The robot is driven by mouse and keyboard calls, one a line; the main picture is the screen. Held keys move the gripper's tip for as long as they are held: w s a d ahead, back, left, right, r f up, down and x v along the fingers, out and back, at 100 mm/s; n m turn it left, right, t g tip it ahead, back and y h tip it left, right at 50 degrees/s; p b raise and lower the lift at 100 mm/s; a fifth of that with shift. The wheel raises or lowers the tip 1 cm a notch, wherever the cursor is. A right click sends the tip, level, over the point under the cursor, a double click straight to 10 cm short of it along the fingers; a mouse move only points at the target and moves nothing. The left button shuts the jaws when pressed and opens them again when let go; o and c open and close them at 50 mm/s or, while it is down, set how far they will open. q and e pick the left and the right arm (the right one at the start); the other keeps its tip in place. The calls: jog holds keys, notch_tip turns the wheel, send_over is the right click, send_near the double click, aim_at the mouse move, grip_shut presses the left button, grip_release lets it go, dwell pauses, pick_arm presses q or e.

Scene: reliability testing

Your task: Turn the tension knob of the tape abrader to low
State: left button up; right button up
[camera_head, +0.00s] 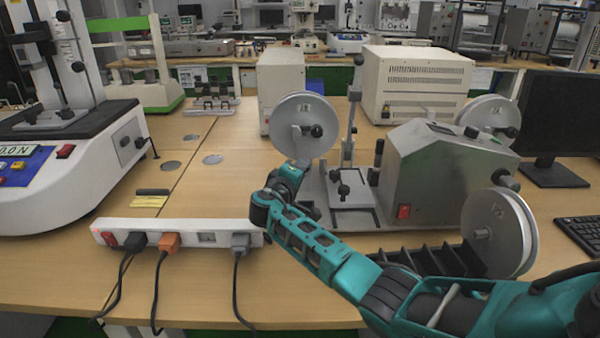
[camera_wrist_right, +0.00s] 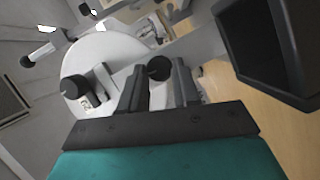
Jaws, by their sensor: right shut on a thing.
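The tape abrader (camera_head: 430,170) is a grey metal machine on the wooden bench, with large silver reels (camera_head: 304,125) and a red switch on its front. My right gripper (camera_head: 300,165) reaches in at the machine's left end, just below the left reel. In the right wrist view its two dark fingers (camera_wrist_right: 160,85) stand on either side of a round black knob (camera_wrist_right: 158,68) and are shut on it. My arm hides this knob in the head view. I cannot read any low or high marking. My left gripper is not in view.
A white power strip (camera_head: 190,237) with plugged cables lies in front of my right gripper. Another black knob (camera_wrist_right: 73,87) sits by the reel in the right wrist view. A white test instrument (camera_head: 70,165) stands at left, a monitor (camera_head: 560,120) at right. The front of the bench is partly clear.

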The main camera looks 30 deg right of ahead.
jog(key=shift+r, duration=0.1)
jog(key=o, duration=0.9)
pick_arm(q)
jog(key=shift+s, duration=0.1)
pick_arm(e)
jog(key=shift+o, duration=0.8)
pick_arm(q)
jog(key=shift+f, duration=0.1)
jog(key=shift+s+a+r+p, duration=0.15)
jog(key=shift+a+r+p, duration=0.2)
jog(key=shift+p, duration=0.45)
pick_arm(e)
jog(key=v, duration=1.3)
